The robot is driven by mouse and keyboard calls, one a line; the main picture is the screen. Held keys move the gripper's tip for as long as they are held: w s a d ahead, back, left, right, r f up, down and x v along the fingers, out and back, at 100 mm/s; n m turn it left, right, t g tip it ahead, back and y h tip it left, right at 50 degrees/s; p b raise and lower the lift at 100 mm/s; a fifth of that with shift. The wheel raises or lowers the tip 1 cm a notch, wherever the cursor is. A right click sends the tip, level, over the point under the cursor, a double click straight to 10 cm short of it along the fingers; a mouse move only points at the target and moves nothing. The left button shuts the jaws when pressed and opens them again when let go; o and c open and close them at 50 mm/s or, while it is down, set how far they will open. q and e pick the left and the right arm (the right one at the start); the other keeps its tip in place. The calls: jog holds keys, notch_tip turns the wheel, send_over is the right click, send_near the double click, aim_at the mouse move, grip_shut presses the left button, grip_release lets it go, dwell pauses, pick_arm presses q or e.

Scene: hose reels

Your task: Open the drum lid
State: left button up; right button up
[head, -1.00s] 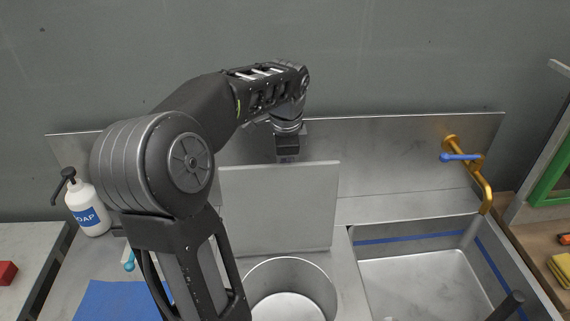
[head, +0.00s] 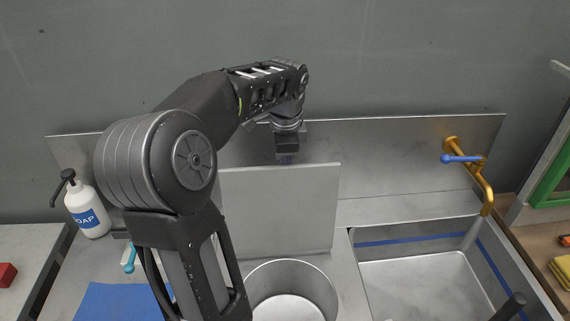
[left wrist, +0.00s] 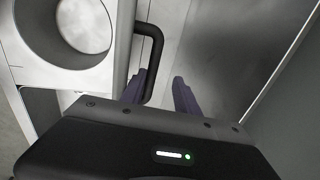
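The drum (head: 292,271) is an open grey cylinder set into the counter; its inside shows. Its flat grey lid (head: 278,210) stands nearly upright behind the opening. My left gripper (head: 286,158) is behind the lid's top edge, its lower part hidden by the lid. In the left wrist view, the two purple fingers of my left gripper (left wrist: 159,86) are apart. A black bar handle (left wrist: 157,45) on the lid (left wrist: 124,40) runs down beside the left finger, on its inner side; I cannot tell whether they touch. The round drum opening (left wrist: 80,25) shows at upper left. My right gripper is not in view.
A sink (head: 425,285) with a brass tap (head: 484,190) and blue lever is at right. A soap bottle (head: 88,212) and a blue mat (head: 105,302) are at left. A metal backsplash (head: 400,155) stands behind the lid and my gripper.

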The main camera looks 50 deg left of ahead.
pick_arm(q)
jog(key=shift+s+a+f, duration=0.15)
jog(key=shift+a+f, duration=0.1)
jog(key=shift+f, duration=0.25)
jog(key=r, duration=0.2)
jog(key=d+r, duration=0.1)
jog(key=r, duration=0.5)
jog(key=shift+s+d+b, duration=0.25)
jog(key=shift+s+b, duration=0.05)
jog(key=shift+s, duration=0.05)
jog(key=shift+r, duration=0.35)
jog(key=shift+d, duration=0.1)
jog(key=shift+f, duration=0.1)
